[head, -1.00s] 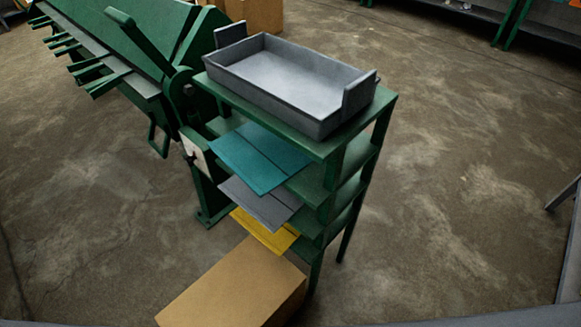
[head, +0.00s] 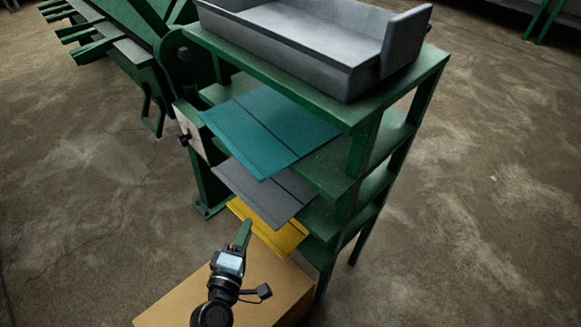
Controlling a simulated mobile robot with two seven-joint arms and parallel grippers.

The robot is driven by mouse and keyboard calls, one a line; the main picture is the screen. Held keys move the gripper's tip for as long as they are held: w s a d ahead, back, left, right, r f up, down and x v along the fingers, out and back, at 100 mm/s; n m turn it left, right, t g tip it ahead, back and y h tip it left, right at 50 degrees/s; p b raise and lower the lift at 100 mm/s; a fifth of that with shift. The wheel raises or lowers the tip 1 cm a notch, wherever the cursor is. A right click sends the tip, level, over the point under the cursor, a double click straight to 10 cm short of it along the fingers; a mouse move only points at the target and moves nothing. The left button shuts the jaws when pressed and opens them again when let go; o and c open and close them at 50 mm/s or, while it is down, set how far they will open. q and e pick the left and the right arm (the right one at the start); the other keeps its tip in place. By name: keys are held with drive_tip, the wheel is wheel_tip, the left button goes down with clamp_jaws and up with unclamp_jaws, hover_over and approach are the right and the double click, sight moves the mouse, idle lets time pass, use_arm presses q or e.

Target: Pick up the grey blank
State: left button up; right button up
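The grey blank (head: 264,192) is a flat sheet with a dark line across it. It lies on a middle shelf of the green rack (head: 318,172), and its front part sticks out. A teal blank (head: 266,132) lies on the shelf above and a yellow blank (head: 284,238) on the one below. My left gripper (head: 244,232) points up from the bottom of the view, below and apart from the grey blank in the picture. Its fingers show edge-on, so I cannot tell whether they are open. My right gripper is not in view.
A grey metal tray (head: 335,66) stands on top of the rack. A cardboard box (head: 275,290) sits on the floor in front, behind my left gripper in the picture. A green bending machine (head: 140,45) stands at the left. The concrete floor at right is clear.

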sight(251, 208)
use_arm(q)
drive_tip(key=shift+w+d+r+n+t+b, duration=0.1)
drive_tip(key=shift+w+r+n+t+b, duration=0.15)
drive_tip(key=shift+w+n, duration=0.45)
drive_tip(key=shift+w+r+n+t+b, duration=0.15)
drive_tip(key=shift+w+r+n, duration=0.15)
drive_tip(key=shift+w, duration=0.65)
drive_tip(key=shift+w+d, duration=0.15)
drive_tip(key=shift+w, duration=1.1)
drive_tip(key=shift+w+f, duration=0.1)
drive_tip(key=shift+w, duration=2.5)
clamp_jaws()
